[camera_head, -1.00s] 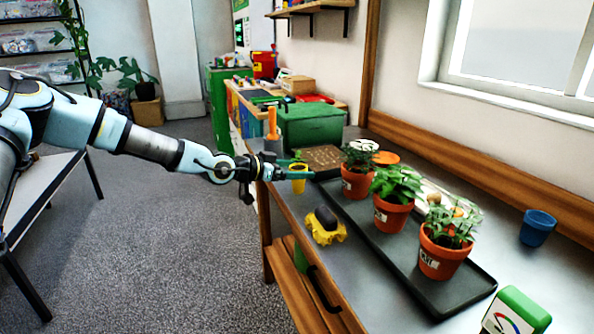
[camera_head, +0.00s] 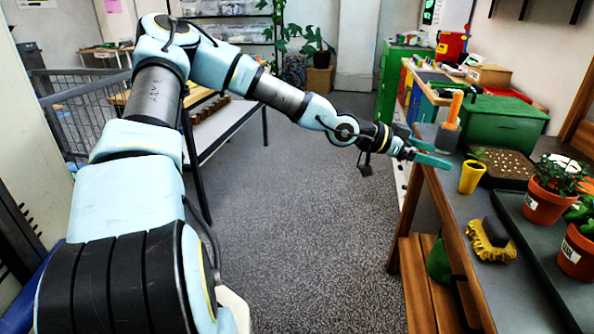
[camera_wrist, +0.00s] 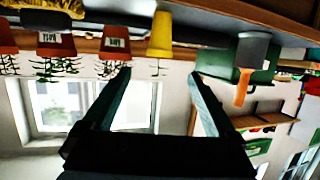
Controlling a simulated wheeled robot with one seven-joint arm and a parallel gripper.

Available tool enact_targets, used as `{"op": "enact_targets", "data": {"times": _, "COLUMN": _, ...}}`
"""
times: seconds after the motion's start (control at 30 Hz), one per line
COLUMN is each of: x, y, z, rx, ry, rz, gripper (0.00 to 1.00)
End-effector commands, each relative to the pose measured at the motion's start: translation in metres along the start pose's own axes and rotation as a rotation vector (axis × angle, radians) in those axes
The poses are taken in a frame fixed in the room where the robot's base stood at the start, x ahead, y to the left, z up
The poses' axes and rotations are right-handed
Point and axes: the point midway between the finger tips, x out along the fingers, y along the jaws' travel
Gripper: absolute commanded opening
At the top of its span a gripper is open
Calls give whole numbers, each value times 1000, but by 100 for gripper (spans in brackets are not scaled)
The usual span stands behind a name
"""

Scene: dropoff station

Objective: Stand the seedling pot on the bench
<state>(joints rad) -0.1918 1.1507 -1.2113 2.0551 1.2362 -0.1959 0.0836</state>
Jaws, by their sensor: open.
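The seedling pot, a small yellow pot (camera_head: 471,177) with a green sprout, stands upright on the grey-topped bench (camera_head: 455,205) near its left edge. My gripper (camera_head: 441,157) is open and empty, just left of the pot with a gap between them in the head view. In the wrist view the picture is upside down. There the yellow pot (camera_wrist: 160,36) lies beyond the open fingers (camera_wrist: 160,82), with nothing between them.
A brown seed tray (camera_head: 508,166) and a grey holder with an orange-handled tool (camera_head: 449,134) stand close to the pot. Yellow gloves with a dark object (camera_head: 492,240) lie nearer. Terracotta pots (camera_head: 545,200) stand in a black tray (camera_head: 515,215). A green box (camera_head: 505,124) is behind.

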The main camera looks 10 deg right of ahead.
Motion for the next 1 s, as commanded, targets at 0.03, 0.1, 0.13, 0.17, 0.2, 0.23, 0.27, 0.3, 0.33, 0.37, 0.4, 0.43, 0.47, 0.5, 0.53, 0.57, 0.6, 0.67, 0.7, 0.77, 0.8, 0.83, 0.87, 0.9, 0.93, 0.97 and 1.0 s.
{"op": "enact_targets", "data": {"times": 0.03, "x": 0, "y": 0, "z": 2, "rx": -1, "ry": -6, "rz": 0, "gripper": 92}}
{"op": "enact_targets", "data": {"times": 0.1, "x": -1, "y": 2, "z": 11, "rx": -12, "ry": -42, "rz": -2, "gripper": 92}}
{"op": "enact_targets", "data": {"times": 0.13, "x": -3, "y": 4, "z": 19, "rx": -20, "ry": -71, "rz": -4, "gripper": 92}}
{"op": "enact_targets", "data": {"times": 0.17, "x": -5, "y": 4, "z": 29, "rx": -32, "ry": -108, "rz": -9, "gripper": 92}}
{"op": "enact_targets", "data": {"times": 0.2, "x": -11, "y": 6, "z": 46, "rx": -53, "ry": -171, "rz": -19, "gripper": 92}}
{"op": "enact_targets", "data": {"times": 0.23, "x": -18, "y": 7, "z": 61, "rx": -74, "ry": -228, "rz": -30, "gripper": 92}}
{"op": "enact_targets", "data": {"times": 0.27, "x": -26, "y": 7, "z": 76, "rx": -97, "ry": -291, "rz": -45, "gripper": 92}}
{"op": "enact_targets", "data": {"times": 0.3, "x": -41, "y": 8, "z": 99, "rx": -134, "ry": -380, "rz": -72, "gripper": 92}}
{"op": "enact_targets", "data": {"times": 0.33, "x": -56, "y": 7, "z": 116, "rx": -165, "ry": -451, "rz": -99, "gripper": 92}}
{"op": "enact_targets", "data": {"times": 0.37, "x": -72, "y": 6, "z": 131, "rx": -198, "ry": -520, "rz": -130, "gripper": 92}}
{"op": "enact_targets", "data": {"times": 0.4, "x": -96, "y": 5, "z": 149, "rx": -247, "ry": -607, "rz": -178, "gripper": 92}}
{"op": "enact_targets", "data": {"times": 0.43, "x": -115, "y": 4, "z": 161, "rx": -285, "ry": -667, "rz": -217, "gripper": 92}}
{"op": "enact_targets", "data": {"times": 0.47, "x": -135, "y": 3, "z": 171, "rx": -324, "ry": -723, "rz": -258, "gripper": 92}}
{"op": "enact_targets", "data": {"times": 0.5, "x": -163, "y": 3, "z": 181, "rx": -378, "ry": -792, "rz": -318, "gripper": 92}}
{"op": "enact_targets", "data": {"times": 0.53, "x": -185, "y": 4, "z": 187, "rx": -422, "ry": -839, "rz": -365, "gripper": 92}}
{"op": "enact_targets", "data": {"times": 0.57, "x": -207, "y": 4, "z": 191, "rx": -465, "ry": -881, "rz": -416, "gripper": 92}}
{"op": "enact_targets", "data": {"times": 0.6, "x": -235, "y": 7, "z": 195, "rx": -529, "ry": -928, "rz": -484, "gripper": 92}}
{"op": "enact_targets", "data": {"times": 0.67, "x": -278, "y": 13, "z": 196, "rx": -631, "ry": -981, "rz": -592, "gripper": 92}}
{"op": "enact_targets", "data": {"times": 0.7, "x": -304, "y": 20, "z": 194, "rx": -703, "ry": -1004, "rz": -665, "gripper": 92}}
{"op": "enact_targets", "data": {"times": 0.77, "x": -340, "y": 32, "z": 190, "rx": -814, "ry": -1017, "rz": -770, "gripper": 92}}
{"op": "enact_targets", "data": {"times": 0.8, "x": -360, "y": 41, "z": 185, "rx": -886, "ry": -1014, "rz": -833, "gripper": 92}}
{"op": "enact_targets", "data": {"times": 0.83, "x": -373, "y": 48, "z": 182, "rx": -940, "ry": -1006, "rz": -876, "gripper": 92}}
{"op": "enact_targets", "data": {"times": 0.87, "x": -384, "y": 55, "z": 179, "rx": -990, "ry": -994, "rz": -914, "gripper": 92}}
{"op": "enact_targets", "data": {"times": 0.9, "x": -397, "y": 63, "z": 174, "rx": -1051, "ry": -974, "rz": -959, "gripper": 92}}
{"op": "enact_targets", "data": {"times": 0.93, "x": -404, "y": 70, "z": 172, "rx": -1095, "ry": -959, "rz": -987, "gripper": 92}}
{"op": "enact_targets", "data": {"times": 0.97, "x": -410, "y": 75, "z": 169, "rx": -1133, "ry": -941, "rz": -1011, "gripper": 92}}
{"op": "enact_targets", "data": {"times": 1.0, "x": -417, "y": 82, "z": 166, "rx": -1178, "ry": -921, "rz": -1036, "gripper": 92}}
